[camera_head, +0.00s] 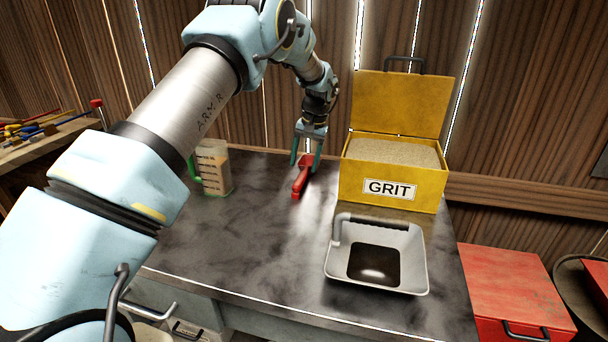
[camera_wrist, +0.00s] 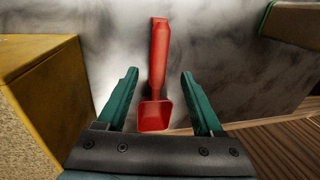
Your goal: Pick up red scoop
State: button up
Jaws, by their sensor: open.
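The red scoop (camera_head: 301,178) lies on the dark worktop, between the measuring jug and the yellow grit box. In the wrist view the scoop (camera_wrist: 157,70) shows whole, its handle pointing to the top and its bowl nearest my gripper. My gripper (camera_head: 306,163) points down at the scoop in the head view. In the wrist view my gripper (camera_wrist: 160,80) is open, with one green finger on each side of the scoop and a gap on both sides. I cannot tell the exact height of the fingertips above the worktop.
The yellow grit box (camera_head: 394,182), lid open, stands close right of my gripper. A measuring jug (camera_head: 214,170) with a green handle stands to the left. A grey tray (camera_head: 416,262) lies in front of the box. The worktop (camera_head: 245,240) is clear at front left.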

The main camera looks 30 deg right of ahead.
aim_at(301, 177)
jog(key=shift+w+a+f+p, duration=0.1)
jog(key=shift+a+f+p, duration=0.15)
jog(key=shift+f+p, duration=0.75)
jog(key=shift+a+f+p, duration=0.2)
jog(key=shift+f+p, duration=0.05)
jog(key=shift+f, duration=1.35)
grip_shut()
